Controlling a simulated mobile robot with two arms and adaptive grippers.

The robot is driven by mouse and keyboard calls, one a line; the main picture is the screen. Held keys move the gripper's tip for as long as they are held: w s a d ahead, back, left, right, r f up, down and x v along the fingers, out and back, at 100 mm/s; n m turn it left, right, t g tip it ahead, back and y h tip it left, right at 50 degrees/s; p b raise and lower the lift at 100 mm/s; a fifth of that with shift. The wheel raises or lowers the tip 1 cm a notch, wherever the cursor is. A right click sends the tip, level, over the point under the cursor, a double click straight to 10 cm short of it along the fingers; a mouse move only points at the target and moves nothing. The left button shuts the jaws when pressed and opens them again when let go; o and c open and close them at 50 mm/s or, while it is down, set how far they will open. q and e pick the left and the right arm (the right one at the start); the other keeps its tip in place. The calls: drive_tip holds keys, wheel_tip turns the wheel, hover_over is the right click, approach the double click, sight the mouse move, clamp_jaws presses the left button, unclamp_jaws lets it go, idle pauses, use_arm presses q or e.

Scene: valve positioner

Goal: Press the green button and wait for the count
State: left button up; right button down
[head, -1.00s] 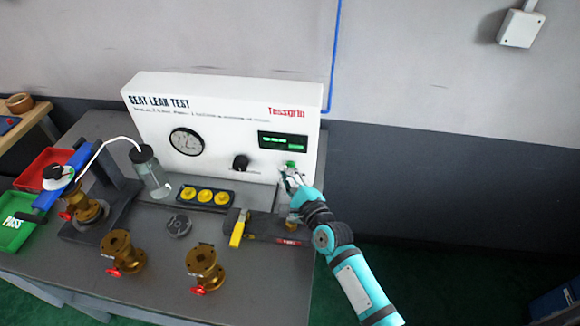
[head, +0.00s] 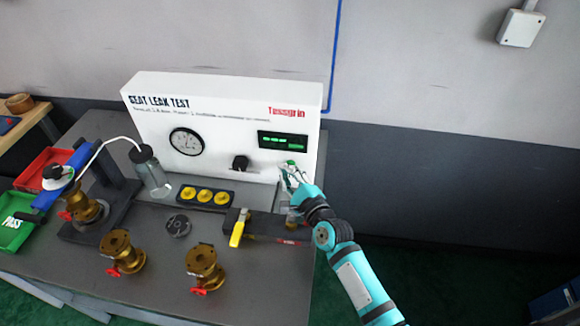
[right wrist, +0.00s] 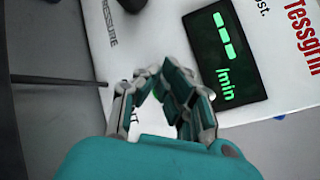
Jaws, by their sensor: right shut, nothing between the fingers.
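The white seat leak test box (head: 222,125) stands at the back of the bench, with a dark display (head: 283,141) lit in green at its right. The green button (head: 291,163) shows just below the display, partly covered by my right gripper (head: 286,169). My right gripper is shut and empty, its fingertips at the button. Whether they touch or press it I cannot tell. The display (right wrist: 226,55) shows green bars above a flow unit there. My left gripper is not in view.
A black knob (head: 240,162) and a gauge (head: 187,141) sit on the panel. Brass valves (head: 122,253) with red handles, a tray of yellow discs (head: 205,196) and a yellow-and-black tool (head: 238,229) lie on the bench. A clamp stand (head: 112,180) is at left.

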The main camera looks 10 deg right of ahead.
drive_tip(key=shift+w+d, duration=0.1)
drive_tip(key=shift+w, duration=0.05)
idle(0.4)
drive_tip(key=shift+s+a+p, duration=0.35)
drive_tip(key=shift+s+a, duration=0.05)
drive_tip(key=shift+s, duration=0.45)
drive_tip(key=shift+s, duration=0.1)
drive_tip(key=shift+s+a+p, duration=0.3)
drive_tip(key=shift+s, duration=0.45)
drive_tip(key=shift+s+a+p, duration=0.3)
drive_tip(key=shift+s+a, duration=0.05)
drive_tip(key=shift+s, duration=0.35)
drive_tip(key=shift+s+a+p, duration=0.3)
drive_tip(key=shift+s, duration=0.45)
drive_tip(key=shift+f, duration=0.1)
